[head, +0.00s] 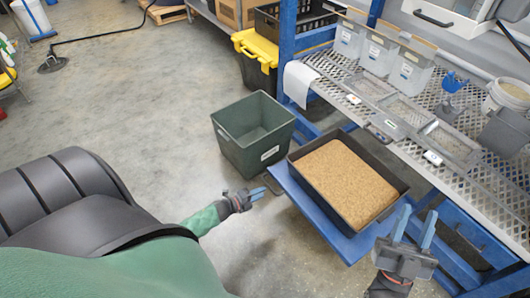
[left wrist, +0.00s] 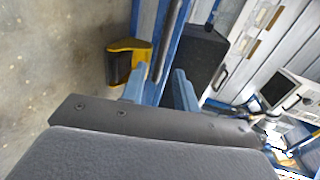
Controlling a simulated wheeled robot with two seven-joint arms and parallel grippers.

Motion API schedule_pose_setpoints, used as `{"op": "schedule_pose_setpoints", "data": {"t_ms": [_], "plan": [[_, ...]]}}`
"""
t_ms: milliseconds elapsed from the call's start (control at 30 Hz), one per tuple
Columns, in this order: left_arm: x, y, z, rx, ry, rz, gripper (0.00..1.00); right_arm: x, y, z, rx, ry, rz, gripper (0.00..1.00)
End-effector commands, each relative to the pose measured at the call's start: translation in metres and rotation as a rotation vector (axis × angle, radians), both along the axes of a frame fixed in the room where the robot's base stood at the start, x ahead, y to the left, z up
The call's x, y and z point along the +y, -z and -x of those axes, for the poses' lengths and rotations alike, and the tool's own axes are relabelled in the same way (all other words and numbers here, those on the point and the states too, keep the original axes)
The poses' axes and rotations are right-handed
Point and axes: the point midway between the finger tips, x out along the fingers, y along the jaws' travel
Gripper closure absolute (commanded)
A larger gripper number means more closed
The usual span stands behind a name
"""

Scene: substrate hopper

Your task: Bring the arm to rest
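My left gripper (head: 262,193) is over the floor, below the green bin and left of the brown-filled tray in the head view. Its two blue fingers stand apart with nothing between them in the left wrist view (left wrist: 160,74). My right gripper (head: 418,212) is at the lower right, near the tray's right corner in the picture. Its blue fingers point up and stand apart, with nothing seen between them.
A black tray (head: 292,160) of brown granules sits on a blue platform (head: 317,212). A dark green bin (head: 238,151) stands beside it. A perforated shelf (head: 460,119) holds clear containers (head: 378,55) and a grey bucket (head: 504,132). The floor at left is mostly open.

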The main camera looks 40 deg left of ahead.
Motion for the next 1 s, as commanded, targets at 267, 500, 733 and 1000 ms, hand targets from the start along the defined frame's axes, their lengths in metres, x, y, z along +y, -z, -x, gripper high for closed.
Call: {"op": "schedule_pose_setpoints", "data": {"t_ms": [267,500,733,1000], "plan": [[0.0038,-0.0023,0.0111,0.0,0.001,0.0,0.7,0.0023,0.0128,-0.0068,0.048,-0.002,0.013,0.64],[0.0038,-0.0023,0.0109,0.0,0.001,0.0,0.7,0.0023,0.0127,-0.0068,0.047,-0.003,0.013,0.64],[0.0038,-0.0023,0.0108,0.0,0.001,0.0,0.7,0.0023,0.012,-0.007,0.045,-0.003,0.013,0.64],[0.0022,-0.0041,0.0109,0.033,-0.016,0.115,0.7,0.0017,0.0119,-0.0065,0.046,-0.002,0.012,0.64]]}}
